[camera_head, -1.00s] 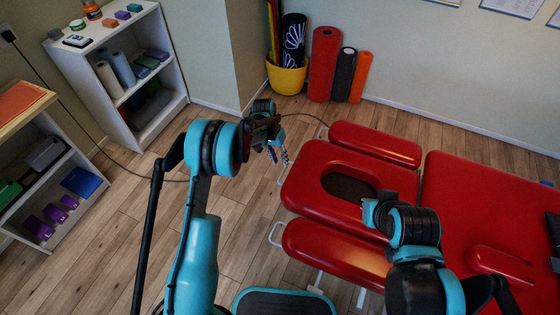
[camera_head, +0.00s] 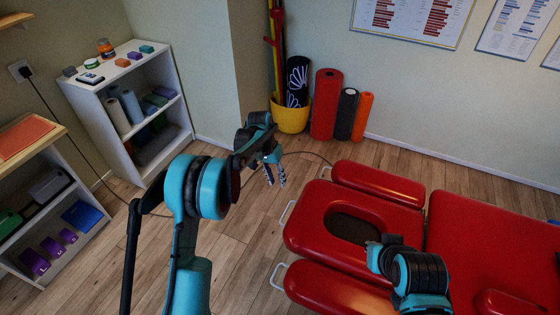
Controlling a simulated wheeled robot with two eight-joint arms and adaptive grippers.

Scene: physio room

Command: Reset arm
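My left arm rises from the bottom left of the head view and bends forward. Its gripper (camera_head: 275,172) hangs over the wooden floor, left of the red treatment table (camera_head: 470,233). Two fingertips show with a small gap between them, and nothing is seen held. My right arm (camera_head: 420,275) comes in at the lower right, in front of the table. Its gripper is not visible.
The red table with its face hole (camera_head: 353,228) fills the right side. A white shelf (camera_head: 133,105) with small items and a wooden-topped shelf (camera_head: 28,136) stand at left. A yellow bucket (camera_head: 291,117) and upright rolls (camera_head: 326,104) stand by the wall.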

